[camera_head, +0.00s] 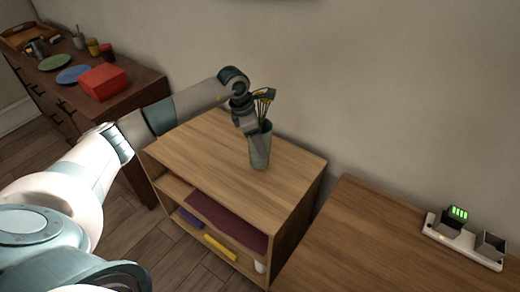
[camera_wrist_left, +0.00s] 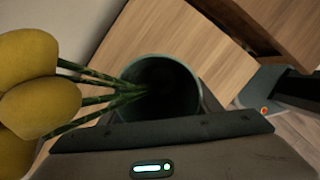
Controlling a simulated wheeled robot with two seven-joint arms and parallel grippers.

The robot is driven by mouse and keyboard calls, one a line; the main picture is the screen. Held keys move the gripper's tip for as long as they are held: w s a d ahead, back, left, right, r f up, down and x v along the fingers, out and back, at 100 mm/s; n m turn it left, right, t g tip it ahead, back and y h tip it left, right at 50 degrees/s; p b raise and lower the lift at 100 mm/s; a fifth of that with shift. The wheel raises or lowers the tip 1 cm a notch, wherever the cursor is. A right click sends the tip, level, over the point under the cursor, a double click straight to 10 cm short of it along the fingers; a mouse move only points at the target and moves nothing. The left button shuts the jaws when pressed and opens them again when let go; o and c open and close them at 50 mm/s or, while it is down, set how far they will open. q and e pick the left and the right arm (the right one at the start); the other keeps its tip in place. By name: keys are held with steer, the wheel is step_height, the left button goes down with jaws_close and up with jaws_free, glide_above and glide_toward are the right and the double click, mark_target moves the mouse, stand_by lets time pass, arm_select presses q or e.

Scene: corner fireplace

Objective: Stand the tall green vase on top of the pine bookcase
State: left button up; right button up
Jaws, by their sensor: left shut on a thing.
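The tall green vase (camera_head: 260,148) is upright at the top of the pine bookcase (camera_head: 205,145), near the middle. Whether its base touches the top or hovers just above it, I cannot tell. My left gripper (camera_head: 252,128) is shut on the vase near its rim. Stems with yellow heads (camera_head: 264,98) stick out of the vase. In the left wrist view I look down into the vase's dark mouth (camera_wrist_left: 165,88), with green stems and large yellow heads (camera_wrist_left: 35,85) leaning out to the left. My right gripper is not in view.
A darker wooden surface (camera_head: 380,240) stands right of the bookcase, with a white charger-like unit (camera_head: 462,242) on it. The bookcase shelves hold a purple item (camera_head: 225,220) and a yellow one (camera_head: 220,247). A dark dresser at left carries a red box (camera_head: 103,82) and plates.

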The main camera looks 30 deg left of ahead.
arm_select(q)
step_height(320, 180, down, 3)
steer(key=shift+r+p, duration=0.1)
steer(key=shift+p, duration=0.65)
steer(key=shift+f, duration=0.5)
steer(key=shift+f, duration=0.15)
steer(key=o, duration=1.1)
steer(key=shift+o, duration=0.2)
steer(key=shift+r, duration=0.25)
